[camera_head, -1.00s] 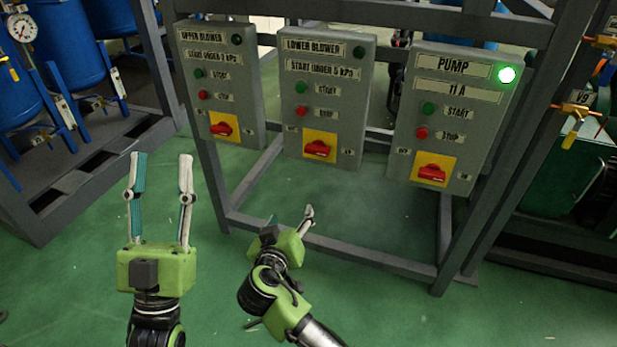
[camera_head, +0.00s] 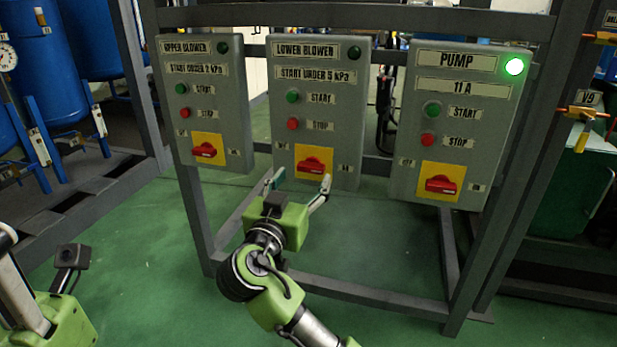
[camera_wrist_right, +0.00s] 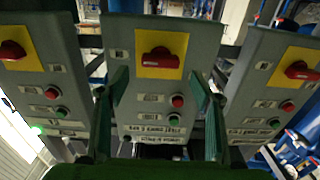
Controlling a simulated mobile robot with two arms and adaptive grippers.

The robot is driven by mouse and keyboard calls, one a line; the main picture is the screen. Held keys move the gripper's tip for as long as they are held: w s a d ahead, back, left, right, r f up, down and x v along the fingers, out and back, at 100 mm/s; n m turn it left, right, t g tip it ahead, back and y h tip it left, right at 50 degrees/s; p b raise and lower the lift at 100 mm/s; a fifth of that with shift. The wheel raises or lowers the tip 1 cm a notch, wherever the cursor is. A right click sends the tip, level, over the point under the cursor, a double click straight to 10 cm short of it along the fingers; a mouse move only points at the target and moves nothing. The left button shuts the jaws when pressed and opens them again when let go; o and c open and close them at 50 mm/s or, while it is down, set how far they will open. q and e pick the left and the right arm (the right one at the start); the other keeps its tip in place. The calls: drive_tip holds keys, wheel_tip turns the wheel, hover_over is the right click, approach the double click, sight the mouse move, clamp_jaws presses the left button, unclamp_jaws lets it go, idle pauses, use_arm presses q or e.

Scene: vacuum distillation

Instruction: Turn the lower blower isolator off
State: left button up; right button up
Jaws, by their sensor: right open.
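The lower blower panel (camera_head: 317,105) is the middle grey box. Its isolator is a red handle (camera_head: 311,166) on a yellow plate, lying roughly crosswise; I cannot read the marks beside it. My right gripper (camera_head: 300,184) is open and empty, just below and in front of this isolator, apart from it as far as I can tell. In the right wrist view, which is upside down, the handle (camera_wrist_right: 160,57) is near the top centre, between the lines of the two fingers (camera_wrist_right: 160,118). My left gripper (camera_head: 50,322) shows partly at the lower left; its fingertips are not clear.
The upper blower panel (camera_head: 205,105) stands left and the pump panel (camera_head: 458,120) right, each with a similar red isolator. The pump's green lamp (camera_head: 514,66) is lit. A grey frame (camera_head: 380,303) carries the panels. Green floor below is clear.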

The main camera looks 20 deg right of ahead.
sight(309, 169)
drive_tip(key=b+x, duration=0.1)
drive_tip(key=x, duration=0.4)
drive_tip(key=shift+w, duration=0.1)
drive_tip(key=c, duration=1.1)
